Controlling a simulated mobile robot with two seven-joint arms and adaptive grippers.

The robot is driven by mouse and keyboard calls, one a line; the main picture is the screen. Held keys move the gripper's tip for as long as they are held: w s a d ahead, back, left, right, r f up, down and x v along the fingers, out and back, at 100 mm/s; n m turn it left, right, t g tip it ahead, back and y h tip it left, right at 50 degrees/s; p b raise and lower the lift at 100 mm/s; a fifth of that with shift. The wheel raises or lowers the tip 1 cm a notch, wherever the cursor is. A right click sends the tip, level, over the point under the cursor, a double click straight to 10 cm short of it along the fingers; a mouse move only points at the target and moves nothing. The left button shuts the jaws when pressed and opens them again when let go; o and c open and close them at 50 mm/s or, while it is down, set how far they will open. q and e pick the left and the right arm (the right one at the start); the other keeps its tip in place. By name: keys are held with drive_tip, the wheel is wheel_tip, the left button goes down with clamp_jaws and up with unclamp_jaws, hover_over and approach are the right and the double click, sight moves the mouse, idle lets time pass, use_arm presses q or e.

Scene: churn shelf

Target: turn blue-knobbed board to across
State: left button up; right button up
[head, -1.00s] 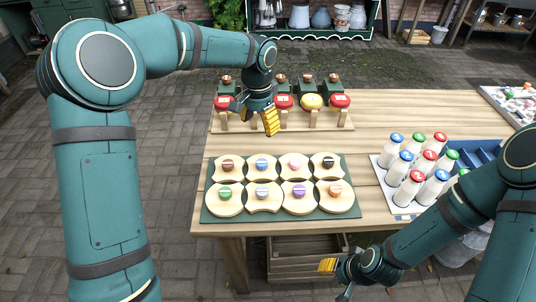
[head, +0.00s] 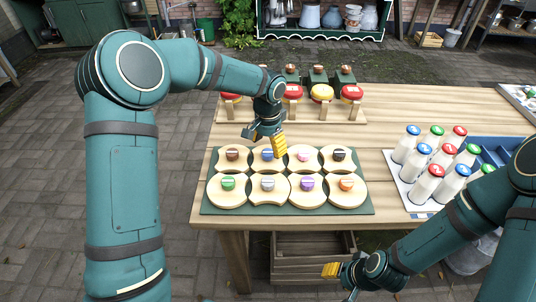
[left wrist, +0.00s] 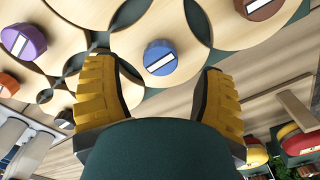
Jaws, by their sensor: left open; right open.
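The blue-knobbed board (head: 258,164) is in the back row on the green mat (head: 212,208), second from the left. Its blue knob (left wrist: 160,62) bears a white stripe, slanting slightly in the left wrist view. My left gripper (head: 265,141) is open and empty, above the back edge of this board. In the left wrist view its two yellow fingers (left wrist: 160,100) stand apart, with the blue knob showing between and beyond them. They appear clear of the knob. My right gripper (head: 340,279) is open and empty, low in front of the table.
Neighbouring boards have a brown knob (head: 232,154), a pink knob (head: 303,154) and a grey knob (head: 267,183). Red and yellow round items stand on a wooden rack (head: 335,114) behind. White bottles (head: 432,178) stand in a tray at right. The table between is clear.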

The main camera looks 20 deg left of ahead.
sight(268, 152)
use_arm(q)
drive_tip(key=shift+f, duration=1.7)
clamp_jaws()
